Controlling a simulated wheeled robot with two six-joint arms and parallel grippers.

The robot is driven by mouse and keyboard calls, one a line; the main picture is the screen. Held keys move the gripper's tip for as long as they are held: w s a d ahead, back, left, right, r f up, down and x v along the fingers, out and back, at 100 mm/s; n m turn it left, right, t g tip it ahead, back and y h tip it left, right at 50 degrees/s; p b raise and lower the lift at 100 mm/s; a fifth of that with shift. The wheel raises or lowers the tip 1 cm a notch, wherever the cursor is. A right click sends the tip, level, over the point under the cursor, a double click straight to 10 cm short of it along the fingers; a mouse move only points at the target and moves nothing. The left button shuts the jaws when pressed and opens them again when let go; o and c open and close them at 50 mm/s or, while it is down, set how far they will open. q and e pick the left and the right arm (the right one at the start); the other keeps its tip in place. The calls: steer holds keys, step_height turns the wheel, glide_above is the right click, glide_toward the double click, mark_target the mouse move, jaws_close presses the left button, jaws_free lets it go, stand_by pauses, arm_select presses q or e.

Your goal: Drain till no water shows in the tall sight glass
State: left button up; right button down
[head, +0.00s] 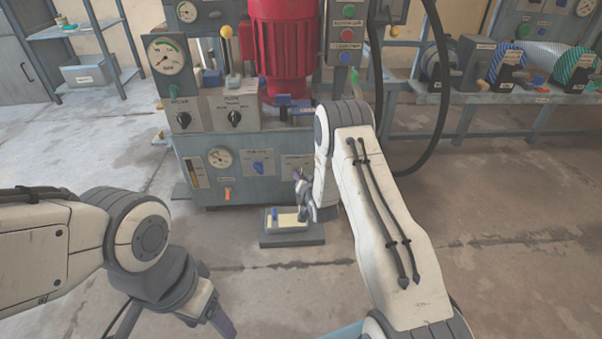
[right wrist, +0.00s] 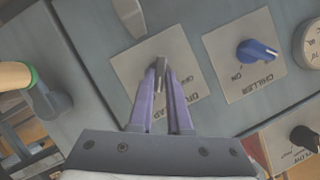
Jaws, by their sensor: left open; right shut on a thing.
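The grey press cabinet (head: 235,190) stands ahead. On the left of its lower panel is a narrow upright sight glass (head: 195,173); its level is too small to read. A small orange lever (head: 227,194) sits below the gauge. My right gripper (head: 303,196) is low at the right of this panel. In the right wrist view its purple fingers (right wrist: 161,88) are shut on a small grey handle (right wrist: 160,68) in front of a pale label plate (right wrist: 140,72), whose words are partly hidden. My left gripper (head: 218,316) is open and empty, low at the left, away from the cabinet.
Beside the held handle is the blue CHILLER knob (right wrist: 258,52), also in the head view (head: 260,167). A low grey tray (head: 290,239) stands on the floor below my right gripper. A bench (head: 490,98) stands at the right. The front floor is clear.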

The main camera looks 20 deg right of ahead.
steer(key=n+h+p, duration=0.1)
steer(key=n+g+h+p, duration=0.1)
steer(key=n+p, duration=0.1)
steer(key=shift+a+r+p, duration=0.15)
steer(key=shift+a+p, duration=0.1)
steer(key=shift+p, duration=0.05)
steer(key=n+p, duration=0.1)
steer(key=n+h+p, duration=0.1)
steer(key=shift+a+n+h, duration=0.2)
steer(key=shift+n+h, duration=0.1)
steer(key=shift+w+a+f+n+g+h+p, duration=0.1)
steer(key=shift+n+g+h+p, duration=0.15)
steer(key=shift+n+h, duration=0.25)
steer(key=shift+f+n+g+h+p, duration=0.15)
steer(key=shift+n+h+p, duration=0.1)
steer(key=shift+n+h, duration=0.25)
steer(key=shift+f+n+h, duration=0.1)
steer(key=shift+n+h, duration=0.6)
steer(key=shift+n, duration=0.7)
steer(key=c, duration=0.9)
jaws_free()
steer(key=shift+o, duration=0.2)
steer(key=shift+a, duration=0.1)
steer(key=p+v, duration=0.5)
steer(key=v, duration=0.5)
steer(key=shift+p, duration=0.35)
